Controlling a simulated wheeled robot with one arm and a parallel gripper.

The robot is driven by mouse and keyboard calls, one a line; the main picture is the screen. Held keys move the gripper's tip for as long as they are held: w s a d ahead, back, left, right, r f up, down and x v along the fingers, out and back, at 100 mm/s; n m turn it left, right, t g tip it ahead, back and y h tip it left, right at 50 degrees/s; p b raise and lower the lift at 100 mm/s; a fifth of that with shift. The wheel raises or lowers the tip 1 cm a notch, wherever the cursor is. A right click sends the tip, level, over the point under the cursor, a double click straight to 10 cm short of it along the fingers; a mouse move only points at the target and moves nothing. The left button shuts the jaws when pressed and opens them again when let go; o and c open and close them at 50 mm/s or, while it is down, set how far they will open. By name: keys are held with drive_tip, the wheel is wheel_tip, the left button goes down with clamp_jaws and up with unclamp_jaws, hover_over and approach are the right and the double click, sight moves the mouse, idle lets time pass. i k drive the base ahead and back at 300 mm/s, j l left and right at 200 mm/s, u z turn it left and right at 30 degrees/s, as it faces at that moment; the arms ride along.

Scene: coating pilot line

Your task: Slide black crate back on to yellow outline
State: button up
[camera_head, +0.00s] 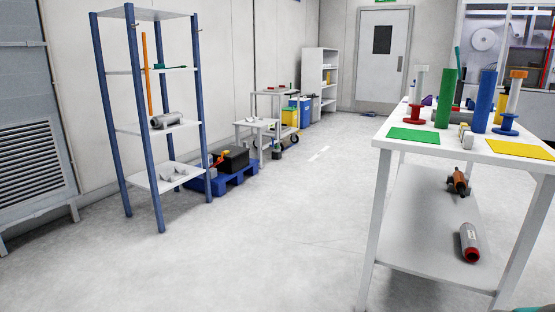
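A black crate-like box (234,159) sits on a blue pallet (238,178) on the floor, behind and to the right of the blue-posted shelf rack. It is small in the view and partly hidden by an orange-red item (217,159) at its left. I see no yellow outline on the floor. A flat yellow rectangle (520,149) lies on the white table at the right, but it looks like a filled sheet.
The white table (415,149) at right holds a green sheet (414,135), coloured cylinders and spools. Its lower shelf (430,235) holds two rollers. The rack (160,128) stands left, small tables (255,123) beyond the pallet. The middle floor is clear towards the door (382,60).

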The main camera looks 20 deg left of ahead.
sight(238, 158)
drive_tip(key=i+j+u, duration=0.55)
drive_tip(key=i, duration=0.35)
drive_tip(key=i+j+u, duration=0.3)
drive_tip(key=i, duration=0.2)
drive_tip(key=i+l+u, duration=0.1)
drive_tip(key=i+u, duration=0.2)
drive_tip(key=i, duration=1)
drive_tip(key=i+j+z, duration=0.15)
drive_tip(key=i, duration=0.65)
drive_tip(key=i+j, duration=0.1)
drive_tip(key=i, duration=0.75)
drive_tip(key=i+j+z, duration=0.2)
drive_tip(key=i+z, duration=0.25)
drive_tip(key=i, duration=0.15)
drive_tip(key=i+j+z, duration=0.9)
drive_tip(key=i+j, duration=0.05)
drive_tip(key=i, duration=0.1)
